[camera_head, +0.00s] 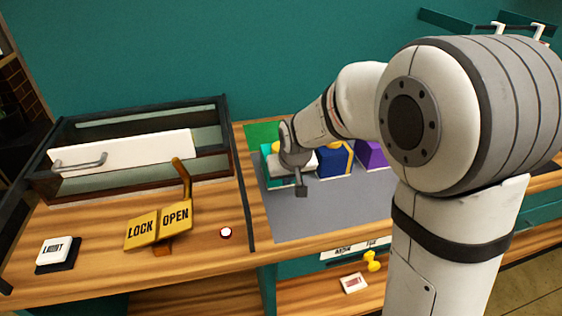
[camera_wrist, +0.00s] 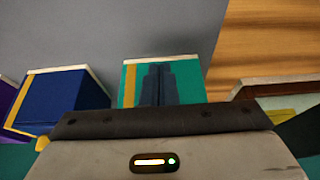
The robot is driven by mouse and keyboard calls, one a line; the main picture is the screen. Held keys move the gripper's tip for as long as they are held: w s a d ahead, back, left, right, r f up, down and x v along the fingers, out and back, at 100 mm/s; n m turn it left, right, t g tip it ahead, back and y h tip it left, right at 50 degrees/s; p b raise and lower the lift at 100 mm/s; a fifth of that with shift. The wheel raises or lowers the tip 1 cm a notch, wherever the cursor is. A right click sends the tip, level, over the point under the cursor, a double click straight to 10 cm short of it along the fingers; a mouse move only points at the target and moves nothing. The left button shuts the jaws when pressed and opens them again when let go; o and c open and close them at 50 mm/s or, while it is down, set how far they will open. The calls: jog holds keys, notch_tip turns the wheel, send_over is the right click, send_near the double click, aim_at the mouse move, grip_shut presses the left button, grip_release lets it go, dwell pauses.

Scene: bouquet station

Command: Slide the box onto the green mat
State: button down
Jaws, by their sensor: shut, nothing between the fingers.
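A teal box (camera_head: 266,172), a blue box (camera_head: 336,162) and a purple box (camera_head: 371,154) stand in a row on the grey surface (camera_head: 310,213). The green mat (camera_head: 262,133) shows behind the teal box, partly hidden by my arm. My gripper (camera_head: 301,190) is shut and empty, pointing down in front of the teal box and hiding part of it. In the wrist view the dark fingers (camera_wrist: 158,84) overlap the teal box (camera_wrist: 192,82); I cannot tell if they touch. The blue box (camera_wrist: 62,92) is beside it there.
Left of the grey surface stands a glass-sided case (camera_head: 125,150) with a white handled front. Before it are a yellow LOCK/OPEN sign with a lever (camera_head: 160,226), a light switch (camera_head: 56,250) and a small round button (camera_head: 225,232). The front of the grey surface is clear.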

jog(key=shift+w, duration=0.1)
dwell(0.4)
jog(key=shift+w+a, duration=0.3)
jog(key=shift+w, duration=0.65)
jog(key=shift+w+a, duration=0.25)
jog(key=shift+w, duration=0.65)
jog(key=shift+w, duration=0.1)
jog(key=shift+w+a+p, duration=0.2)
jog(key=shift+w+a, duration=0.1)
jog(key=shift+w, duration=0.6)
jog(key=shift+w+a+p, duration=0.2)
jog(key=shift+w+a, duration=0.05)
jog(key=shift+w, duration=0.65)
jog(key=shift+w+a+p, duration=0.2)
jog(key=shift+w+a, duration=0.05)
jog(key=shift+w, duration=0.75)
jog(key=shift+w+a+p, duration=0.2)
jog(key=shift+w+a, duration=0.05)
jog(key=shift+w, duration=0.7)
jog(key=shift+w+a+p, duration=0.3)
jog(key=shift+w, duration=0.65)
jog(key=shift+w+a+p, duration=0.25)
jog(key=shift+w, duration=0.7)
